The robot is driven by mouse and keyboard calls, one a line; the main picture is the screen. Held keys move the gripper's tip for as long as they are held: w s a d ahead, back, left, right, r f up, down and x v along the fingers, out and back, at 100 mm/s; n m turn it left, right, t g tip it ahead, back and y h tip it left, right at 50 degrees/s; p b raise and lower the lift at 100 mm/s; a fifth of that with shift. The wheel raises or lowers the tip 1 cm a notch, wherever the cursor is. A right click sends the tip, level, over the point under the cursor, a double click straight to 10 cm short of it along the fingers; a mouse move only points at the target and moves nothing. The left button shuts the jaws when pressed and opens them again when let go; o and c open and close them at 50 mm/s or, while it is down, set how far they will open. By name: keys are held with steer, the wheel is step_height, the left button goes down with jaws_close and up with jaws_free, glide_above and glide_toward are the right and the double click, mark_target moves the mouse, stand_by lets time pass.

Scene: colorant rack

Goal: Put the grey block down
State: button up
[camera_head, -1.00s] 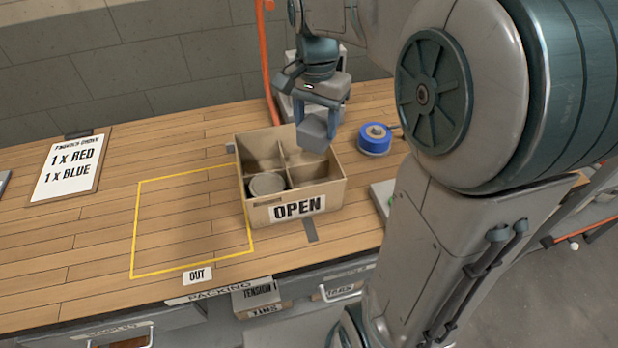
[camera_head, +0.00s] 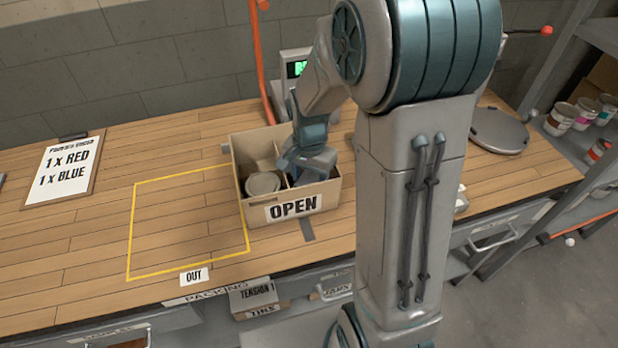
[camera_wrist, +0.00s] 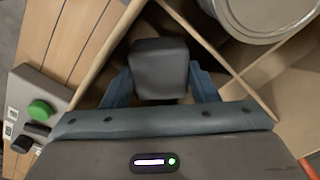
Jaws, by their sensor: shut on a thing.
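The grey block (camera_wrist: 160,68) is between the two fingers of my gripper (camera_wrist: 160,85) in the wrist view. My gripper (camera_head: 308,165) is shut on it and reaches down into the right part of the open cardboard box (camera_head: 252,207). In the wrist view the block is inside one compartment, with cardboard dividers (camera_wrist: 225,62) around it. Whether its underside touches the box floor is hidden. The head view hides the block behind my gripper and the box wall.
A grey round tin (camera_head: 263,183) stands in the box's left front compartment; its lid also shows in the wrist view (camera_wrist: 268,12). A yellow outline (camera_head: 188,222) marks clear table left of the box. A device with a green button (camera_wrist: 40,112) sits beside the box.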

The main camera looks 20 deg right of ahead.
mark_target(309, 181)
steer(key=shift+f, duration=0.2)
steer(key=o, duration=0.7)
steer(key=shift+c, duration=0.2)
steer(key=shift+r, duration=0.1)
step_height(309, 181, up, 11)
steer(key=s+r+n+t, duration=0.2)
steer(key=s+n, duration=0.7)
steer(key=s, duration=0.5)
steer(key=shift+s+a+t, duration=0.15)
steer(key=shift+t, duration=0.45)
steer(key=shift+r, duration=0.1)
